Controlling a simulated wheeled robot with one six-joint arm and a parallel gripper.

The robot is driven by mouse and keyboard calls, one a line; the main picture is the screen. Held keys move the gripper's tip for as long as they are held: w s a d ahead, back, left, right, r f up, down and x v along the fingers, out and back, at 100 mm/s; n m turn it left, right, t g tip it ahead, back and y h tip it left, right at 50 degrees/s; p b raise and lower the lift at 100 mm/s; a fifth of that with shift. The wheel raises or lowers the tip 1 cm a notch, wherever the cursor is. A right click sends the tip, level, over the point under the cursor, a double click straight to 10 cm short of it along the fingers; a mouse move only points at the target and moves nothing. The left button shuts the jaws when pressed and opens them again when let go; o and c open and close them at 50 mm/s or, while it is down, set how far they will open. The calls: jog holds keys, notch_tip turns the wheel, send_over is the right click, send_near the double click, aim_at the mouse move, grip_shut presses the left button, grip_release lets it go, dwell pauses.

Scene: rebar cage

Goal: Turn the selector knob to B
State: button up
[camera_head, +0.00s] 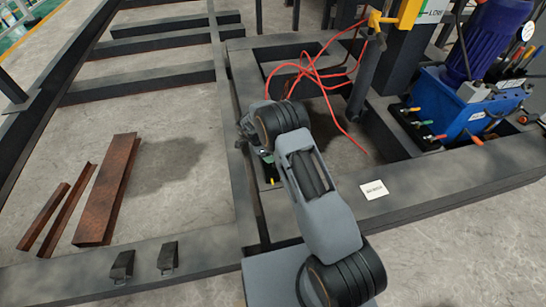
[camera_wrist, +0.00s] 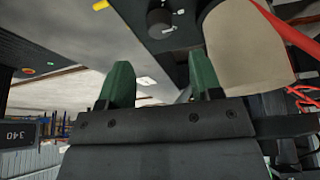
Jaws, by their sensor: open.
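In the wrist view, my gripper (camera_wrist: 162,80) shows two green fingers standing wide apart with nothing between them. A dark round knob-like part (camera_wrist: 160,19) sits on a dark surface at the top of that view, beyond the fingertips and apart from them. I cannot tell for sure whether it is the selector knob, and no letter B is legible. In the head view, my arm reaches away from me and its end hides most of my gripper.
A large beige rounded part (camera_wrist: 246,46) is close to the right finger. A red cable (camera_head: 310,75) loops over the steel frame (camera_head: 420,190). A blue pump unit (camera_head: 465,105) stands at right. Rusty steel bars (camera_head: 108,190) lie on the open floor at left.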

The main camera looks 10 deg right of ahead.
jog(key=p+v, duration=0.1)
jog(key=v, duration=0.5)
jog(key=shift+r, duration=0.15)
jog(key=shift+a, duration=0.1)
